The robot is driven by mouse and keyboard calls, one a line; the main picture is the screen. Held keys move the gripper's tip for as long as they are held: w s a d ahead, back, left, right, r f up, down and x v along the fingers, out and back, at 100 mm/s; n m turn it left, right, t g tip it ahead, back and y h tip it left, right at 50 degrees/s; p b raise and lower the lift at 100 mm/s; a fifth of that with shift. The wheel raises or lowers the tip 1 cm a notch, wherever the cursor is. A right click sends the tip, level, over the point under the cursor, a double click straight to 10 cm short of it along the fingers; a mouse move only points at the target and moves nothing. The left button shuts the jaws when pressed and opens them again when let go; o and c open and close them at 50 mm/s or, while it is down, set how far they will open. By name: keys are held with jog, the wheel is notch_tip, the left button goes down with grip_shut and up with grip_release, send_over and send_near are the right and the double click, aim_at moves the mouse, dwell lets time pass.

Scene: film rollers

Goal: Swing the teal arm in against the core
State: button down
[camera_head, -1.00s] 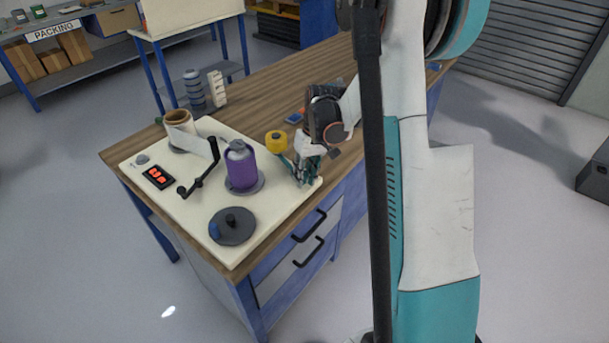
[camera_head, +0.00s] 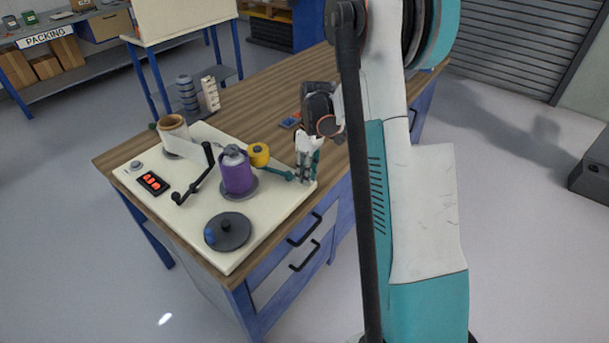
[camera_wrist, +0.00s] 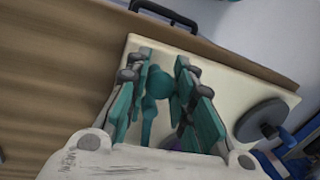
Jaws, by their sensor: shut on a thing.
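The teal arm (camera_head: 277,173) lies low over the cream machine plate, with a yellow roller (camera_head: 259,155) at its far end. The purple core (camera_head: 237,175) stands upright on a grey disc. The yellow roller is right beside the core's upper right side; I cannot tell if they touch. My gripper (camera_head: 305,174) is at the plate's right edge, shut on the teal arm near its right end. In the wrist view the teal arm (camera_wrist: 156,84) shows between the fingers of my gripper (camera_wrist: 162,68); the core is mostly hidden.
The cream plate (camera_head: 265,222) also bears a cardboard-cored roll (camera_head: 173,127) with a white web, a black crank (camera_head: 194,182), a red-lit switch panel (camera_head: 153,183) and a dark disc (camera_head: 228,231). Grey and white stacks (camera_head: 188,94) stand behind. The wooden top beyond is mostly clear.

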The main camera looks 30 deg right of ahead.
jog(key=shift+w+d+n, duration=0.15)
jog(key=shift+d+n, duration=0.05)
jog(key=shift+n, duration=0.2)
jog(key=c, duration=1.3)
grip_release()
jog(key=shift+c, duration=0.2)
notch_tip(320, 180, up, 12)
jog(key=w+d, duration=0.1)
jog(key=d, duration=0.1)
jog(key=shift+w+f, duration=0.1)
